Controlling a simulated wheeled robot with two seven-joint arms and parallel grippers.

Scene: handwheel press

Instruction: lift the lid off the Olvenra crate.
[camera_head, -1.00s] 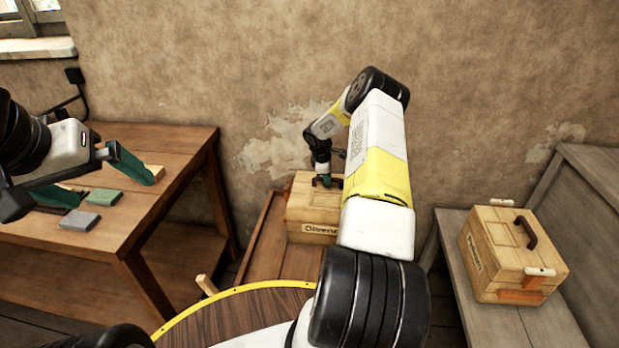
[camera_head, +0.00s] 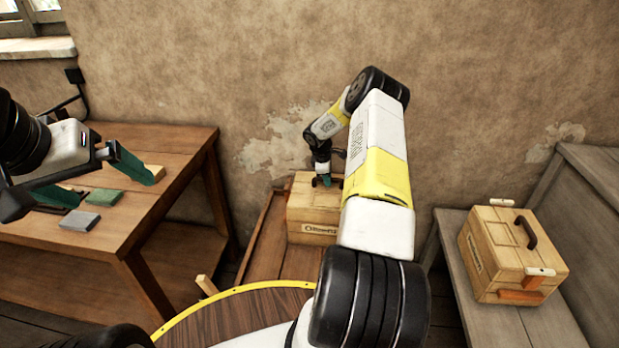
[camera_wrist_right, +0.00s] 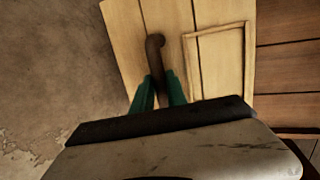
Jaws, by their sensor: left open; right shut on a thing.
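The Olvenra crate (camera_head: 314,224) is a pale wooden box with a name label on its front, standing on a low wooden surface by the wall. My arm hides its right part. In the right wrist view its lid (camera_wrist_right: 218,62) shows planks, a raised frame and a dark curved handle (camera_wrist_right: 154,50). My right gripper (camera_head: 323,182) is at the crate's top; in the right wrist view its green fingers (camera_wrist_right: 160,90) are shut on the handle. I cannot see a gap between lid and crate. My left gripper (camera_head: 135,175) is open and empty, near the table at the left.
A second wooden crate (camera_head: 490,262) with a dark handle and orange latch parts stands on a grey bench (camera_head: 455,235) at the right. The wooden table (camera_head: 120,232) at the left bears a green block (camera_head: 104,197) and a grey block (camera_head: 80,221). A round yellow-edged top (camera_head: 245,312) is in front.

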